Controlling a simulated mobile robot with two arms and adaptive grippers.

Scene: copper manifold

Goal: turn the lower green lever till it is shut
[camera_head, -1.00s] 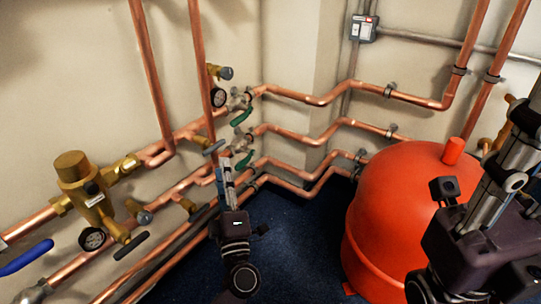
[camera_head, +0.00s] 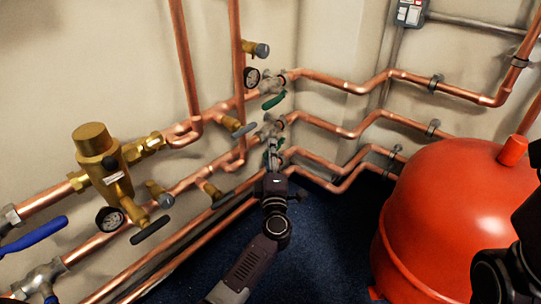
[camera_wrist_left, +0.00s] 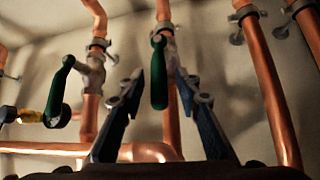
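The lower green lever (camera_head: 266,157) is on the lower of two valves by the wall corner. It is mostly hidden behind my left gripper (camera_head: 272,151) in the head view. In the left wrist view, a green lever (camera_wrist_left: 159,72), seemingly this one, hangs along its copper pipe between the two fingers of my left gripper (camera_wrist_left: 158,88). The fingers are spread, with a gap on both sides of the lever. The upper green lever (camera_head: 273,101) is above in the head view. Another green lever (camera_wrist_left: 60,92) shows at left in the wrist view. My right gripper's fingers are not visible.
Copper pipes (camera_head: 330,122) run along both walls around the valves. A brass valve (camera_head: 100,158) with gauges and a blue lever (camera_head: 35,236) are at left. A red tank (camera_head: 450,215) stands at right. Blue floor (camera_head: 325,240) lies clear between.

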